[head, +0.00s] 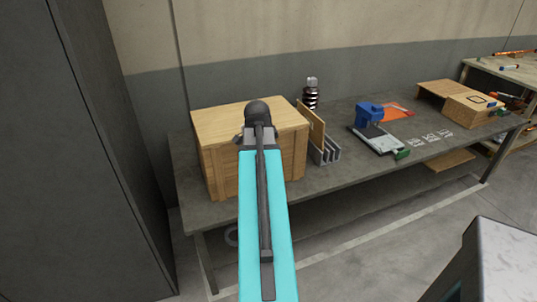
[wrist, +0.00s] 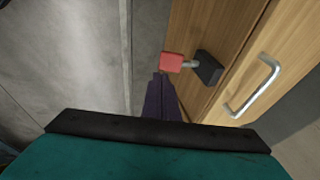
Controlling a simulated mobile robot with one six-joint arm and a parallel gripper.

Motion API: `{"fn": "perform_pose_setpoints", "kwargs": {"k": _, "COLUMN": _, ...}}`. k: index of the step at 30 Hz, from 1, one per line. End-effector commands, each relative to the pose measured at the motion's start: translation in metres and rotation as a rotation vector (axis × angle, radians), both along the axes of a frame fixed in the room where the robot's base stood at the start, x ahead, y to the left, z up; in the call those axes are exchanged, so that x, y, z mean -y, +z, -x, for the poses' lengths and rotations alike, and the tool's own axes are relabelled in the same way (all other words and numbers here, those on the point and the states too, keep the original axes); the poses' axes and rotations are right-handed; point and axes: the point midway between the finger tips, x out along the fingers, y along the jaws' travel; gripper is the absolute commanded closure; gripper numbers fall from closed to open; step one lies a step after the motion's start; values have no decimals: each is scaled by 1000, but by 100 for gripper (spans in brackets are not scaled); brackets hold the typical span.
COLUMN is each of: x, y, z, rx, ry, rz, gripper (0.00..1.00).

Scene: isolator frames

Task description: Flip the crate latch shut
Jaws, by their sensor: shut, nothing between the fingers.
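A wooden crate (head: 222,165) with a closed-looking lid stands at the left end of the grey table; my arm covers part of its front. In the wrist view, the crate's wooden side (wrist: 190,30) carries a latch: a red tab (wrist: 171,62) on a short metal rod that runs into a black block (wrist: 208,68). The tab points left, out past the board's edge in this view. My gripper (wrist: 158,78) is shut and empty, its dark fingertips just below and left of the red tab; I cannot tell whether they touch. The head view hides the fingertips and the latch.
A metal bar handle (wrist: 254,86) is fixed on the wood right of the latch. On the table (head: 330,185), a rack with boards (head: 323,150) stands close right of the crate, with a blue device (head: 369,112) beyond. A tall grey cabinet (head: 90,150) stands left.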

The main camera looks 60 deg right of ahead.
Motion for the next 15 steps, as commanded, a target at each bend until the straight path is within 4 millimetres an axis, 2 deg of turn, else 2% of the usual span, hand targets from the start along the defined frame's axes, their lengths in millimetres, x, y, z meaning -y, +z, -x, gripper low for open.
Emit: {"fn": "perform_pose_setpoints", "kwargs": {"k": 15, "x": -25, "y": 46, "z": 9, "rx": 1, "ry": -2, "rz": 1, "gripper": 100}}
